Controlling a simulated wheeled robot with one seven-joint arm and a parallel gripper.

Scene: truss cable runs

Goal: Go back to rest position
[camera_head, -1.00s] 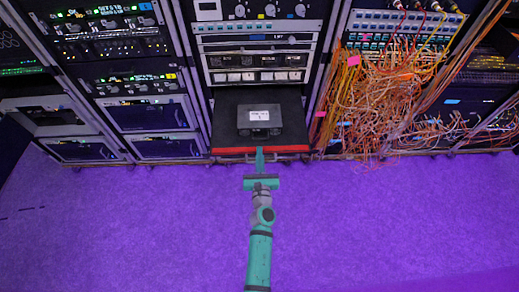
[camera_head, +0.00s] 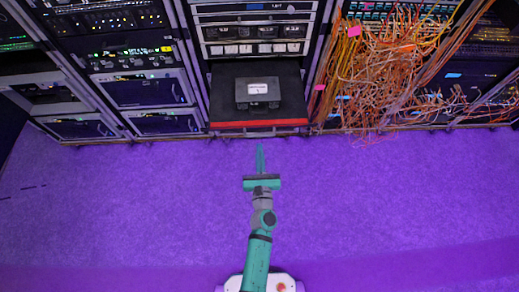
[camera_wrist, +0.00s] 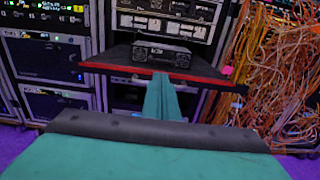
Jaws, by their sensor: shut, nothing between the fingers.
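My gripper (camera_head: 260,158) is teal, shut and empty. It points at the racks and stands over the purple floor, a little short of the red-edged shelf (camera_head: 228,126) in the head view. In the wrist view my gripper's closed fingers (camera_wrist: 162,98) show in the middle, in front of and overlapping the red front edge of the shelf (camera_wrist: 110,68). A black case (camera_head: 257,93) with a white label sits on the shelf. It also shows in the wrist view (camera_wrist: 160,54). My gripper is apart from the case.
Racks with lit equipment (camera_head: 130,60) line the back. A tangle of orange cables (camera_head: 385,75) hangs at the right rack, with loose ends near the floor. The purple floor (camera_head: 120,215) around my arm is clear on both sides.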

